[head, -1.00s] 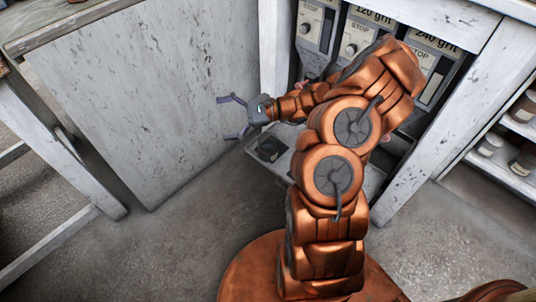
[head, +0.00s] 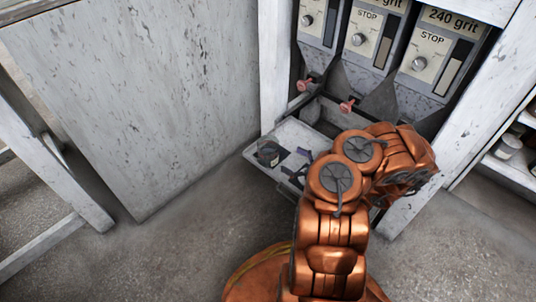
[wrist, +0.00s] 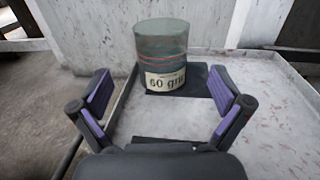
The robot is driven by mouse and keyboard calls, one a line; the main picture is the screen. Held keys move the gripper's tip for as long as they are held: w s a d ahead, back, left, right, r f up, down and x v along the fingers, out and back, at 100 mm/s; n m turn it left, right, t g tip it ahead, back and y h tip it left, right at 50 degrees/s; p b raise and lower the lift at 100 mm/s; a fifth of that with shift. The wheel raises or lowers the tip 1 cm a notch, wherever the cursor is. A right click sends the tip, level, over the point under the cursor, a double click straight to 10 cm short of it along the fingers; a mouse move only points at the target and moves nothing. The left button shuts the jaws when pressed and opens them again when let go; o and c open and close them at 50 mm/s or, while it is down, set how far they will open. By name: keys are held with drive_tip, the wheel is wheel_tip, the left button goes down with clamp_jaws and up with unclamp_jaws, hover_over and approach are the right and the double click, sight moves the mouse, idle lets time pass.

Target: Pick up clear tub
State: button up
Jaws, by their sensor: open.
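The clear tub (wrist: 160,48) is a see-through greenish cylinder with a "60 grit" label. In the wrist view it stands upright at top centre, on or at the edge of a dark square patch on the tray. In the head view the tub (head: 268,153) is small and dark at the tray's left end. My gripper (wrist: 161,88) is open and empty, its purple-padded fingers spread to either side of the tub's line. The tub is beyond the fingertips, apart from them. In the head view my gripper (head: 294,161) is low over the tray, right of the tub.
The pale tray (head: 288,133) juts out below dispensers with a "240 grit" sign (head: 452,20) and red-handled levers (head: 347,105). A white panel (head: 140,90) stands left. Shelves with jars (head: 507,147) are at right. Open floor lies in front.

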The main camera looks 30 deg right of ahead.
sight(268, 144)
drive_tip(key=b+x, duration=0.2)
drive_tip(key=x, duration=0.3)
drive_tip(key=shift+w+a, duration=0.1)
drive_tip(key=b+x, duration=0.3)
drive_tip(key=x, duration=0.1)
drive_tip(key=shift+w+f, duration=0.15)
drive_tip(key=shift+w+a, duration=0.1)
drive_tip(key=shift+w, duration=0.4)
drive_tip(key=shift+c, duration=0.3)
drive_tip(key=shift+r, duration=0.2)
drive_tip(key=c, duration=1.1)
